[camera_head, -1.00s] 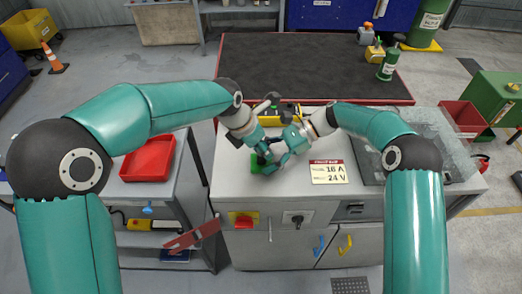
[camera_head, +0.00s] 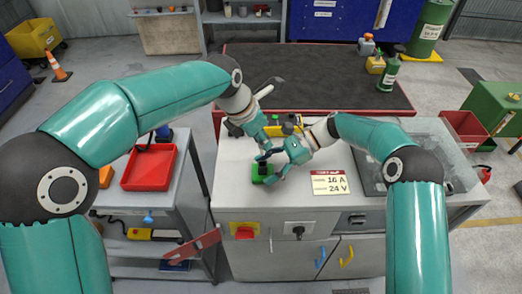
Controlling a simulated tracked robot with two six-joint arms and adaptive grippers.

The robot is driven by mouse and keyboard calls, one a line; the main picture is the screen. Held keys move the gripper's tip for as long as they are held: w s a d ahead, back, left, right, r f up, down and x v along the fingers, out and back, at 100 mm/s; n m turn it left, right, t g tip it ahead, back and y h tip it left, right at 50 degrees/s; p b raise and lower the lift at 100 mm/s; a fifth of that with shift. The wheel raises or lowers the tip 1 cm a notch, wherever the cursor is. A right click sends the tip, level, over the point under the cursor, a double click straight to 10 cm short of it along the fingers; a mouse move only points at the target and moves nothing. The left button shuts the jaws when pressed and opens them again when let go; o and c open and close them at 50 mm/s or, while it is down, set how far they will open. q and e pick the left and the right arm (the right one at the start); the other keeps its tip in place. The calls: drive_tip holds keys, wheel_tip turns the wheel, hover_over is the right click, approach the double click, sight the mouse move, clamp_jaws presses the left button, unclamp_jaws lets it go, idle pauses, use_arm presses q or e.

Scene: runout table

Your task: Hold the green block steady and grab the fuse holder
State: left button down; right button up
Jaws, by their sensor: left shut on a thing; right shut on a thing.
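The green block (camera_head: 257,177) stands on the grey cabinet top, left of the white label. My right gripper (camera_head: 269,168) comes in from the right and is shut on the green block at its right side. My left gripper (camera_head: 263,156) is just above the block, shut on the small dark fuse holder (camera_head: 262,167). The fuse holder is mostly hidden by the fingers, and I cannot tell whether it still touches the block.
A white label (camera_head: 330,182) reading 16 A and 24 V lies right of the block. A yellow and black device (camera_head: 287,125) stands behind the grippers. A red switch (camera_head: 244,231) and a black rotary knob (camera_head: 298,230) are on the cabinet front. A red tray (camera_head: 149,168) is on the left cart.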

use_arm(q)
drive_tip(key=shift+r, duration=1.55)
use_arm(e)
drive_tip(key=shift+f, duration=0.25)
use_arm(q)
drive_tip(key=shift+w, duration=0.1)
use_arm(e)
drive_tip(key=o, duration=0.9)
drive_tip(key=shift+r, duration=0.15)
drive_tip(key=shift+d, duration=0.1)
drive_tip(key=v, duration=1.1)
drive_tip(key=shift+w+d+r, duration=0.1)
drive_tip(key=shift+w+d, duration=0.15)
drive_tip(key=shift+d, duration=0.1)
use_arm(q)
drive_tip(key=shift+f, duration=0.1)
use_arm(e)
drive_tip(key=shift+s, duration=0.1)
